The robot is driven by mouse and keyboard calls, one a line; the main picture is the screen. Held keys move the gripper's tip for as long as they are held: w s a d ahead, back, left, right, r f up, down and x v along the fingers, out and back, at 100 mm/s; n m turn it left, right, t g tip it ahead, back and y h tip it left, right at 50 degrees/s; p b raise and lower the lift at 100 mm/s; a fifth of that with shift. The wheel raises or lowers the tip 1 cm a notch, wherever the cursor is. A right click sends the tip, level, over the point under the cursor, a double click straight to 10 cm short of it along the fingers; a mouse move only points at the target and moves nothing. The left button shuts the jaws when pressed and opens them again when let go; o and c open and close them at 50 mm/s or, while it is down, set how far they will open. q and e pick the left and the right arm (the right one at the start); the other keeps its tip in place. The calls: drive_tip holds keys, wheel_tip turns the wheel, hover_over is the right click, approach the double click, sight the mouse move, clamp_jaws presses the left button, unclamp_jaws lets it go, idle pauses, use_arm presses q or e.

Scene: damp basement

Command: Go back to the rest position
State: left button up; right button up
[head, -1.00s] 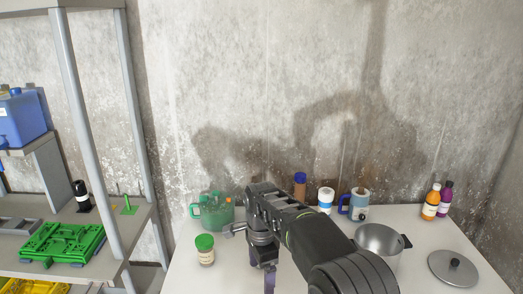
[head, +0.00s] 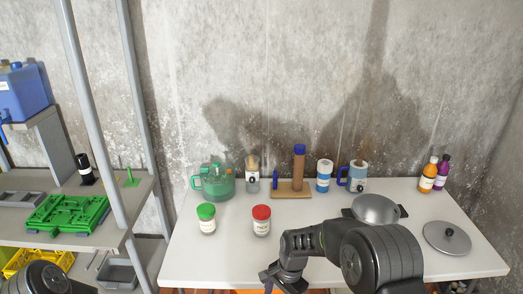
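My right arm comes in from the lower right, over the front of the white table (head: 190,262). Its gripper (head: 270,283) is at the bottom edge of the head view, pointing down. Its fingers are mostly cut off or hidden, so I cannot tell whether it is open or holds anything. A dark rounded part of mine shows at the bottom left corner; my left gripper is not in view.
On the table stand a green-lidded jar (head: 207,218), a red-lidded jar (head: 261,220), a green pitcher (head: 214,184), a wooden stand (head: 291,194), a blue-handled mug (head: 357,178), a pot (head: 376,209), a lid (head: 447,238) and bottles (head: 429,175). A shelf (head: 132,190) stands left.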

drive_tip(key=s+d+f+n+y+b, duration=0.1)
drive_tip(key=s+d+f+n, duration=0.2)
drive_tip(key=s+f, duration=0.65)
use_arm(q)
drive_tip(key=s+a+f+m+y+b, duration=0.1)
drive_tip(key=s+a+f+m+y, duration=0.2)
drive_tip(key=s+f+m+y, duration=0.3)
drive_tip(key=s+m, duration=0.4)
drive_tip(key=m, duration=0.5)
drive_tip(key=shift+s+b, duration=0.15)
drive_tip(key=shift+b, duration=0.2)
use_arm(e)
drive_tip(key=s+f+n, duration=0.2)
drive_tip(key=s, duration=0.7)
drive_tip(key=s+a+f+n+y, duration=0.1)
drive_tip(key=s+f+n, duration=0.1)
drive_tip(key=s, duration=0.7)
drive_tip(key=shift+s+f+n+t+y, duration=0.3)
drive_tip(key=shift+f+n+t, duration=0.1)
drive_tip(key=shift+n, duration=0.1)
